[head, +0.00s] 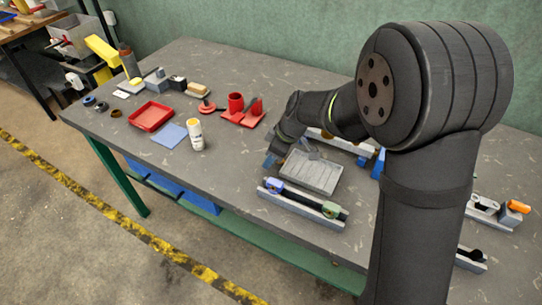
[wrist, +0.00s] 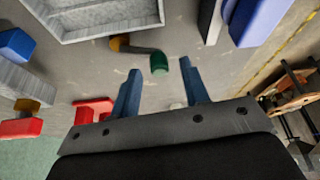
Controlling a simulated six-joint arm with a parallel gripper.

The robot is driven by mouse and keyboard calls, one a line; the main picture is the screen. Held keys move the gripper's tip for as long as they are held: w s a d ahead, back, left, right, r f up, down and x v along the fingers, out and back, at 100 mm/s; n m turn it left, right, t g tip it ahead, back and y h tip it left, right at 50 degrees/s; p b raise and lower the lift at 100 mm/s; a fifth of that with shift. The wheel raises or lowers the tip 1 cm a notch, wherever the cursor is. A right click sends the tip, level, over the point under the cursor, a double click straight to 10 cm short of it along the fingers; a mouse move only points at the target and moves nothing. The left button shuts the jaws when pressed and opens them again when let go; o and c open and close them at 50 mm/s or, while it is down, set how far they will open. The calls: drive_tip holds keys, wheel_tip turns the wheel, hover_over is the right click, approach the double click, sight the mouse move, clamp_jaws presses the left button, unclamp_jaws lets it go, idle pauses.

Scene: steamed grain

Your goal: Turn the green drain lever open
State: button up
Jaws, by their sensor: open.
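The green drain lever shows in the wrist view as a dark arm with a green end (wrist: 159,64) and a brass-coloured pivot (wrist: 119,44). It lies next to the grey tray (wrist: 110,28). My gripper (wrist: 161,67) is open, with its two blue fingers apart. In the picture the green end appears between and just past the fingertips; I cannot tell the height gap or any contact. In the head view my gripper (head: 271,160) hangs at the left end of the grey tray (head: 318,187). I cannot make out the lever there.
A rail (head: 300,205) with blue and green parts lies in front of the tray. A white bottle (head: 195,135), a blue sheet (head: 169,135) and a red tray (head: 151,126) stand to the left. Red parts (wrist: 93,110) lie near one finger in the wrist view.

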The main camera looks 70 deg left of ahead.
drive_tip(key=v, duration=1.6)
drive_tip(key=shift+d+r, duration=0.2)
drive_tip(key=shift+r, duration=0.1)
drive_tip(key=shift+w, duration=0.1)
drive_tip(key=x, duration=1.7)
drive_tip(key=shift+a+f, duration=0.2)
drive_tip(key=shift+f, duration=0.05)
